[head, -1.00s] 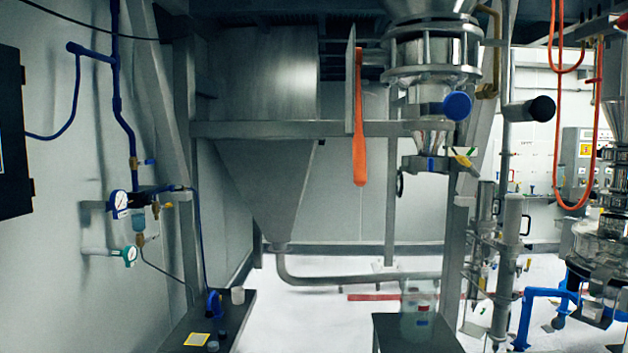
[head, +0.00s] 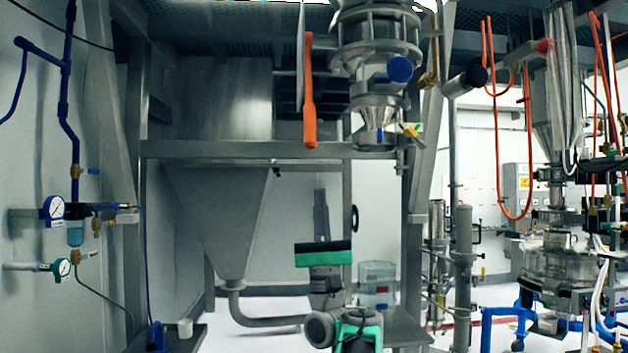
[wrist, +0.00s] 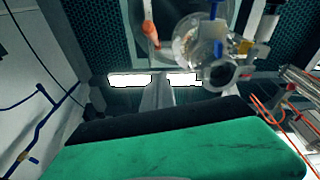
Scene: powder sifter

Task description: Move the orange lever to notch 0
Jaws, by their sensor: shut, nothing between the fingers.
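The orange lever (head: 309,95) hangs down almost vertically beside a thin grey plate (head: 300,58), left of the round metal sifter housing (head: 378,40). It also shows near the top of the wrist view (wrist: 150,28). No notch marks or numbers can be made out. My gripper (head: 321,194) points up, with its fingers shut and empty. Its tips are below and slightly right of the lever's lower end in the head view, apart from it. In the wrist view its grey fingers (wrist: 158,90) rise behind the black and green block, below the lever.
A blue knob (head: 400,68) and a black-ended handle (head: 465,80) stick out to the lever's right. A grey hopper (head: 215,210) is at left. Gauges (head: 53,208) are on the left wall.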

